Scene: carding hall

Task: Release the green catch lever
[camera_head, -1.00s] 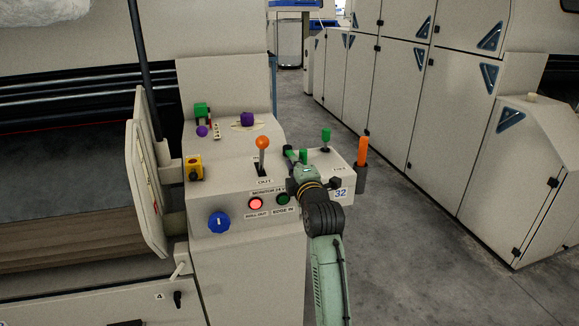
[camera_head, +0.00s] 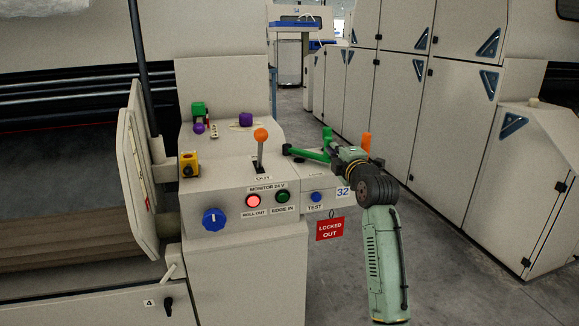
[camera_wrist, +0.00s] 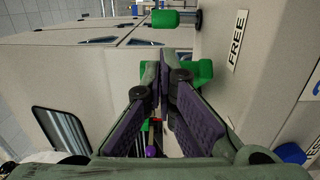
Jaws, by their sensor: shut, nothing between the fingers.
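Green lever parts show on the right of the control box in the head view: a green bar (camera_head: 313,156) lying nearly flat, with a dark-tipped end at its left, and an upright green knob (camera_head: 326,133) by its right end. My gripper (camera_head: 334,148) is beside the bar's right end, overlapping that area; contact cannot be told. In the wrist view my gripper (camera_wrist: 166,62) is shut and empty. A green part (camera_wrist: 203,72) is partly hidden behind the fingers.
An orange-knobbed lever (camera_head: 261,136), a lit red button (camera_head: 253,201), a green button (camera_head: 282,197) and a blue knob (camera_head: 214,219) are close left. An orange post (camera_head: 366,141) stands behind my wrist. A red "LOCKED OUT" tag (camera_head: 329,229) hangs below. The right aisle floor is clear.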

